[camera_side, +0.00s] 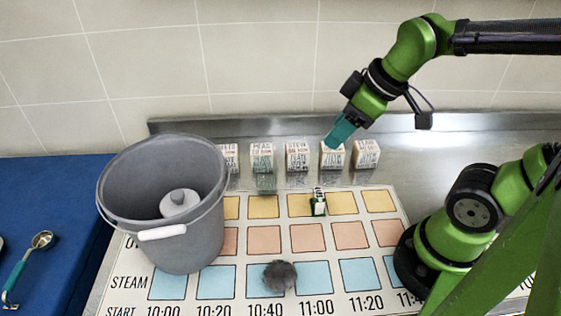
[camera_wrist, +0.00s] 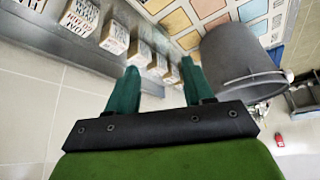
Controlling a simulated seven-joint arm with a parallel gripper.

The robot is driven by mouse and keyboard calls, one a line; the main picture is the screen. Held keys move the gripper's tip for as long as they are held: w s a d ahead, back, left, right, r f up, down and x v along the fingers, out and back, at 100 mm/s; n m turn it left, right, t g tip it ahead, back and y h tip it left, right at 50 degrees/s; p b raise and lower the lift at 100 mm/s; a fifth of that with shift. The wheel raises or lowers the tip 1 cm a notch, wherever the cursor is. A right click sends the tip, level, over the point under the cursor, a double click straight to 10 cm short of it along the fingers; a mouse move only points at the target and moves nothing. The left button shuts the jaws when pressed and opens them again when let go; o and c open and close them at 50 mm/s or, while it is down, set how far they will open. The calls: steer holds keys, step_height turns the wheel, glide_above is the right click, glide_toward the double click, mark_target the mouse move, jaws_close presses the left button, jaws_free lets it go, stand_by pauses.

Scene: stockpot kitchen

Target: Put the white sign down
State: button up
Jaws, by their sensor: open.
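Several white signs with printed text stand in a row on the steel counter behind the chart; I cannot tell which one the task means. One white sign (camera_side: 333,157) is just below my gripper (camera_side: 338,136) in the side view. Its neighbours are a sign on the left (camera_side: 297,155) and one on the right (camera_side: 366,154). In the wrist view my gripper (camera_wrist: 158,88) has its teal fingers apart, and no object shows held between them. Signs also show there beyond and left of the fingers, one of them clearly (camera_wrist: 115,37). Whether the fingers touch a sign is unclear.
The chart (camera_side: 285,236) has coloured squares, a small green-and-white item (camera_side: 318,204) and a grey fuzzy ball (camera_side: 280,276). A ladle (camera_side: 40,241) lies on the blue surface. A tiled wall stands behind.

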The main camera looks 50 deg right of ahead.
steer(key=m, duration=0.2)
steer(key=s+r+m+t, duration=0.1)
steer(key=m, duration=0.2)
steer(key=r+m, duration=0.1)
steer(key=m, duration=0.1)
steer(key=shift+s+r+m+t+y, duration=0.15)
steer(key=shift+m+t+y, duration=0.15)
steer(key=shift+t, duration=0.1)
